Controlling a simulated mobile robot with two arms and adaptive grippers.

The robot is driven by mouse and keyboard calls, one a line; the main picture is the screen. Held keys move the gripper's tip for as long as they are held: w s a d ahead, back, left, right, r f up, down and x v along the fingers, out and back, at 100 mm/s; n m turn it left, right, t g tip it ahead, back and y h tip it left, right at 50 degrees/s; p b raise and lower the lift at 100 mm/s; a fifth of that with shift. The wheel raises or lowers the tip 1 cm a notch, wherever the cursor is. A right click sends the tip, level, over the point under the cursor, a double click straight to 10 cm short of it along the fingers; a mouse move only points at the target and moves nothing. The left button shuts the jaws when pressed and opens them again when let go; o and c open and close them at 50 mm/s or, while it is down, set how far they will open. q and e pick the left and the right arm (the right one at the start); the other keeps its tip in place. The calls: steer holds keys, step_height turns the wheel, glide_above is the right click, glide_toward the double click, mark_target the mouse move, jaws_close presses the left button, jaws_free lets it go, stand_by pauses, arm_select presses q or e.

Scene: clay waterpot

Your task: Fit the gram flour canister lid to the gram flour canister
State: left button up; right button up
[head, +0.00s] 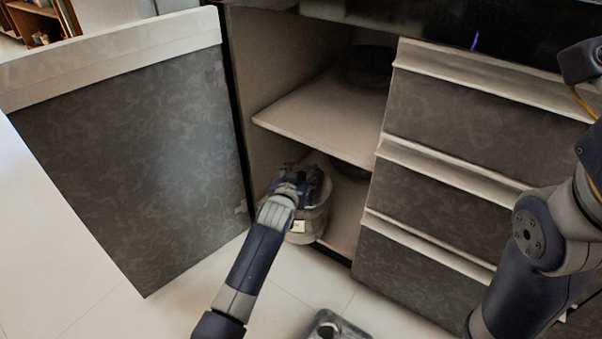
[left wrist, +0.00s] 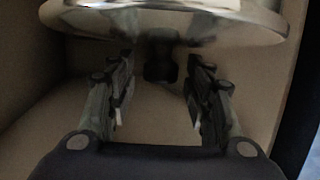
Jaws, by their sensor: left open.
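The gram flour canister (head: 312,222), a grey pot with a small pale label, stands on the floor of the open cabinet's lower compartment. My left gripper (head: 303,179) is over its top and hides most of it. In the left wrist view, the shiny metal lid (left wrist: 190,24) has a dark knob (left wrist: 160,68) pointing toward my gripper. The two fingers of the left gripper (left wrist: 160,88) are apart, one on each side of the knob, with gaps showing. The lid appears to be at the canister's top; whether it sits fully down cannot be told.
A shelf (head: 320,118) lies just above the left gripper, with a dark round pan (head: 368,66) on it. The open cabinet door (head: 135,150) is at left and closed drawers (head: 445,195) at right. Another dark object sits deeper in the compartment.

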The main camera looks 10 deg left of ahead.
arm_select(q)
steer(key=shift+s, duration=0.1)
steer(key=shift+v, duration=3.6)
steer(key=shift+r, duration=0.1)
